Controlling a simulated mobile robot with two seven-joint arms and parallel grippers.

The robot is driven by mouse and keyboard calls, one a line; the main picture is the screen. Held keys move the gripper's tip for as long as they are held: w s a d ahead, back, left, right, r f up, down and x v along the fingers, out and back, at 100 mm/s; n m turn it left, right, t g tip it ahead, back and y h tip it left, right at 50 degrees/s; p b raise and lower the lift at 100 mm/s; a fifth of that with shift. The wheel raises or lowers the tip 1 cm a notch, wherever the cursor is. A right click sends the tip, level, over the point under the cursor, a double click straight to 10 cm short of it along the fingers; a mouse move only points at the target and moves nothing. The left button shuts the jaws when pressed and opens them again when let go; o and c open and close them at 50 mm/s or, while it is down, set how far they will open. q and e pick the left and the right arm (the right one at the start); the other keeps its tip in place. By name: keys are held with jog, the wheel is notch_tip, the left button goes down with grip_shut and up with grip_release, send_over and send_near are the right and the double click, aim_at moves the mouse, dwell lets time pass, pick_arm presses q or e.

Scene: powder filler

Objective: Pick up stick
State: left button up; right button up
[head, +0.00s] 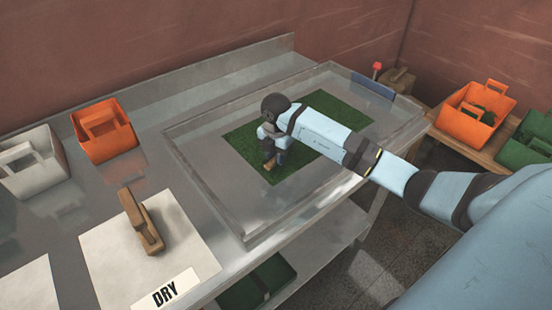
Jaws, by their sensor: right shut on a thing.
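My right gripper (272,158) points down over the green mat (240,143) in the clear shallow tray on the metal table. It is shut on a small brown thing (270,163), which looks like the stick. Only a short piece of it shows between the fingers; the rest is hidden. I cannot tell whether it touches the mat. My left gripper is not in view.
On the left stand a white bin (32,168) and an orange bin (104,132). A wooden-handled tool (145,222) lies on a white sheet beside a DRY label (165,293). Another orange bin (476,108) and a green bin (525,140) stand at the right.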

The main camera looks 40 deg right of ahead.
notch_tip(320, 180, up, 18)
jog(key=shift+r, duration=0.15)
dwell(0.3)
